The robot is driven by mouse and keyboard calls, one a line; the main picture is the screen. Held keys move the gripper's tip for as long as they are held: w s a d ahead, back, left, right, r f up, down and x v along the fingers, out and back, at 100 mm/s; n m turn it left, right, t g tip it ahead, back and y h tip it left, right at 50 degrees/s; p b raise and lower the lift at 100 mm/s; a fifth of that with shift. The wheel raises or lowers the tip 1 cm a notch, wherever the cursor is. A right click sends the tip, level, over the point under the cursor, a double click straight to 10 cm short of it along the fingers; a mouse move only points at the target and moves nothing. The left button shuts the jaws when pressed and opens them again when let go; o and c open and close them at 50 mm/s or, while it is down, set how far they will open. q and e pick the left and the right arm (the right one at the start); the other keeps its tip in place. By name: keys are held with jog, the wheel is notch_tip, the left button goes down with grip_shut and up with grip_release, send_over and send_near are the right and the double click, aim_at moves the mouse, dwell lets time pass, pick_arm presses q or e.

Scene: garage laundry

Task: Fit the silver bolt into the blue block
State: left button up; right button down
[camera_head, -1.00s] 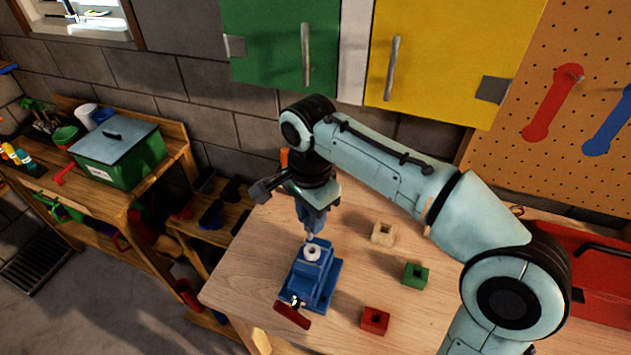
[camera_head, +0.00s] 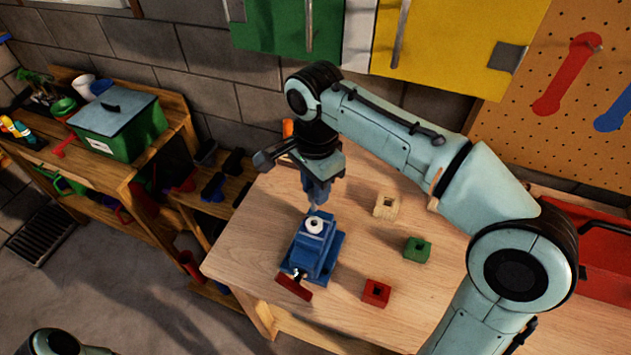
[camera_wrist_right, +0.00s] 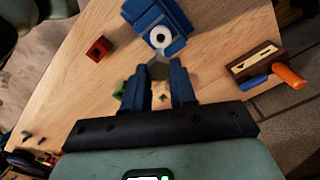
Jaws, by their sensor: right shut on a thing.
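My right gripper (camera_head: 316,198) points down above a blue vise-like block (camera_head: 308,258) on the workbench. It is shut on a grey hexagonal piece, the silver bolt (camera_wrist_right: 160,68), which shows at its blue fingertips (camera_wrist_right: 170,82) in the right wrist view. The blue block also shows in that view (camera_wrist_right: 175,18), with a white ring (camera_wrist_right: 161,37) on it just beyond the bolt. In the head view the ring (camera_head: 314,225) lies just below the fingertips. I cannot tell whether the bolt touches the ring. My left gripper is out of view.
Small wooden (camera_head: 386,206), green (camera_head: 417,248) and red (camera_head: 376,292) blocks with holes stand right of the blue block. A red handle (camera_head: 294,287) sticks out at the blue block's front. A red toolbox (camera_head: 605,265) stands at the far right.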

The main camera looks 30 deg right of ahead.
aim_at(316, 209)
jog(key=shift+f+b, duration=0.9)
jog(key=shift+f, duration=1)
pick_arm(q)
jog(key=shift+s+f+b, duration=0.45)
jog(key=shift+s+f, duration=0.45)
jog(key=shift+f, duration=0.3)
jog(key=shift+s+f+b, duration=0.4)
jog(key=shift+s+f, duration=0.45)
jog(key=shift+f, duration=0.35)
pick_arm(e)
jog(key=shift+f, duration=1.7)
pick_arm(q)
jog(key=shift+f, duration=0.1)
pick_arm(e)
jog(key=shift+f, duration=0.15)
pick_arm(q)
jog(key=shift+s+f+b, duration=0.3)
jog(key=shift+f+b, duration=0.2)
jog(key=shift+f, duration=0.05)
pick_arm(e)
jog(key=shift+f, duration=0.75)
jog(key=shift+f, duration=0.1)
jog(key=c, duration=0.8)
grip_release()
